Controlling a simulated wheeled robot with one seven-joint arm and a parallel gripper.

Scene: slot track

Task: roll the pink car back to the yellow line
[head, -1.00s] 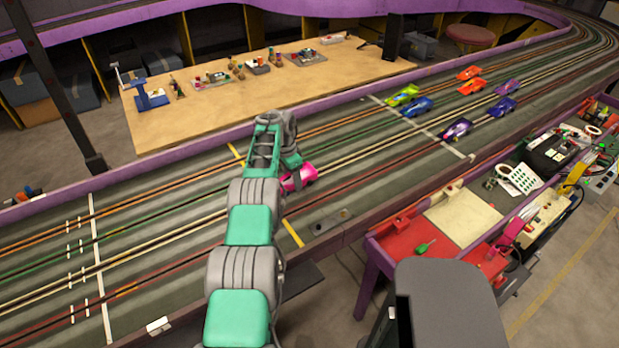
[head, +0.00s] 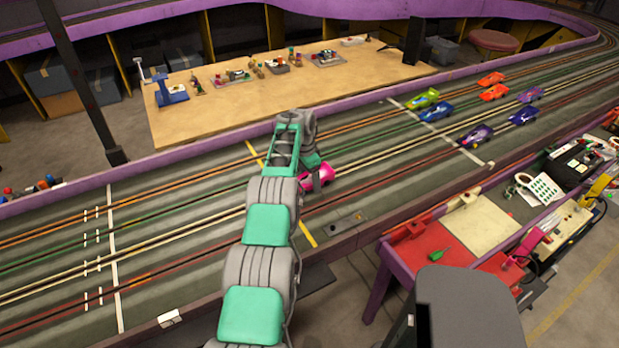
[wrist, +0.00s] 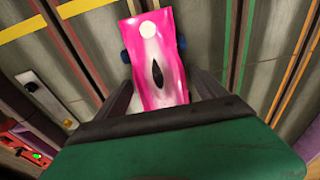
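The pink car (head: 318,176) stands on the track to the right of the yellow line (head: 308,235), with floor between them in the head view. In the wrist view the pink car (wrist: 158,65) has a white roundel and a dark cockpit, and a blue wheel shows on each side. My gripper (wrist: 160,80) has one finger on each side of the car. Whether the fingers press on it or leave a small gap cannot be told. In the head view my gripper (head: 316,182) is at the car and hides part of it. My arm covers the middle of the yellow line.
Several other cars, such as a green one (head: 423,98) and a purple one (head: 476,136), stand farther right near a white line (head: 440,132). A small grey control box (head: 345,224) sits at the track's near edge. The track left of my arm is clear.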

